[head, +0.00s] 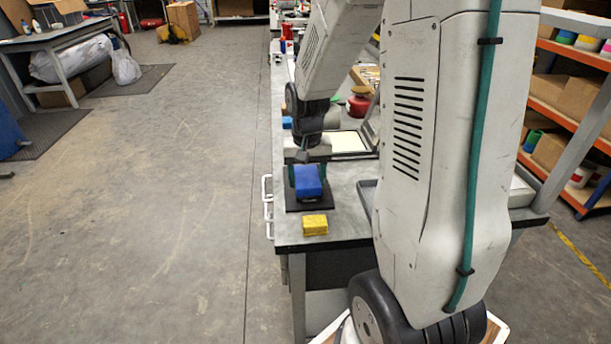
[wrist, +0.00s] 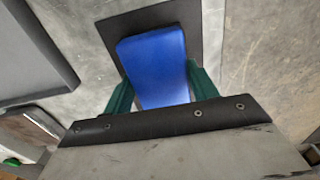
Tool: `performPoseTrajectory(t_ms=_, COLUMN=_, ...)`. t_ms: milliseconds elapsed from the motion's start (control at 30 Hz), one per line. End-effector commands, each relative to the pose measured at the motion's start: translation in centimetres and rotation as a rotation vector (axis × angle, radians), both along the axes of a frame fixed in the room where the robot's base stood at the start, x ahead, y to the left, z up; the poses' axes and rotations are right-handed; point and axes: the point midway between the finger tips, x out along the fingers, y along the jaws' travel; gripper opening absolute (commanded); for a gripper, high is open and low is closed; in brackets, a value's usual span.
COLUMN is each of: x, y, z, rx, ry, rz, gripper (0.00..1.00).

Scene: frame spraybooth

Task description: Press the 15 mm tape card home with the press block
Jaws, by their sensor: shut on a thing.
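A blue block (head: 308,181), which looks like the press block, sits between the green fingers of my gripper (head: 308,172). In the wrist view the same block (wrist: 155,62) fills the gap between both fingers, and my gripper (wrist: 162,88) is shut on it. The block is over a dark square mat (head: 327,203) on the bench; in the wrist view the mat (wrist: 191,18) lies beyond and beneath it. I cannot tell whether the block touches the mat. I cannot make out the 15 mm tape card; the block or arm may hide it.
A yellow block (head: 315,224) lies near the bench's front edge. A cream panel in a dark frame (head: 349,142) lies farther back, with a red round container (head: 358,106) behind it. A grey tray (wrist: 32,50) is beside the mat. Open floor lies left of the bench.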

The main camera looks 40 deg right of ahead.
Motion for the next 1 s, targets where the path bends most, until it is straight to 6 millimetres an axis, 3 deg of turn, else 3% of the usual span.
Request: performPoseTrajectory(t_ms=1000, x=-0.01, y=0.02, z=-0.93, rx=0.001, ry=0.001, rz=0.0, gripper=0.4)
